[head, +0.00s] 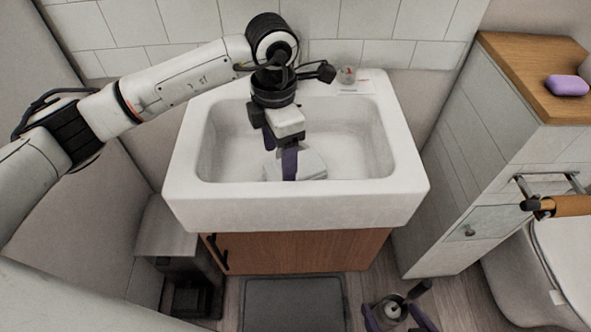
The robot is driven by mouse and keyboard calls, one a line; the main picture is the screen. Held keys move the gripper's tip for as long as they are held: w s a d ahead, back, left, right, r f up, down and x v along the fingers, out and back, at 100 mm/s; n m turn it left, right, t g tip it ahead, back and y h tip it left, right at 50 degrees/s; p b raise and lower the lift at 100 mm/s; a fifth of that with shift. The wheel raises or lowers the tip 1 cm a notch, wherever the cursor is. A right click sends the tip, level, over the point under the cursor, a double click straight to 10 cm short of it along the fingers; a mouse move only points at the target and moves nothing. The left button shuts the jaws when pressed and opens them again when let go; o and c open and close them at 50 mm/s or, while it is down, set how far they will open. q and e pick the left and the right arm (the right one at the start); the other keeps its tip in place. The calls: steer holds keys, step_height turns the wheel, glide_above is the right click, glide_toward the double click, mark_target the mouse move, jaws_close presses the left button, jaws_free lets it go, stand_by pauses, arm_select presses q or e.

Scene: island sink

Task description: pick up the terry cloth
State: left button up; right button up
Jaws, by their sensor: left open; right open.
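A pale folded cloth (312,165), which looks like the terry cloth, lies on the floor of the white sink basin. My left gripper (281,160) reaches down into the basin from above, its purple fingers open. One finger stands in front of the cloth and hides part of it. I cannot tell whether the fingers touch the cloth. My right gripper (398,318) is at the bottom edge of the view, low in front of the sink cabinet, open, with no cloth in it.
The white sink (300,213) has raised walls around the basin. A purple soap bar (567,85) lies on the wooden cabinet top (520,62) at right. A toilet (565,265) and a dark floor mat (293,304) are lower down.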

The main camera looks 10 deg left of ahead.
mark_target(278, 173)
arm_select(q)
step_height(278, 173, down, 5)
steer(key=shift+s+a+f, duration=0.15)
steer(key=shift+c, duration=0.3)
steer(key=c, duration=0.8)
steer(key=shift+c, duration=0.3)
steer(key=shift+r, duration=0.2)
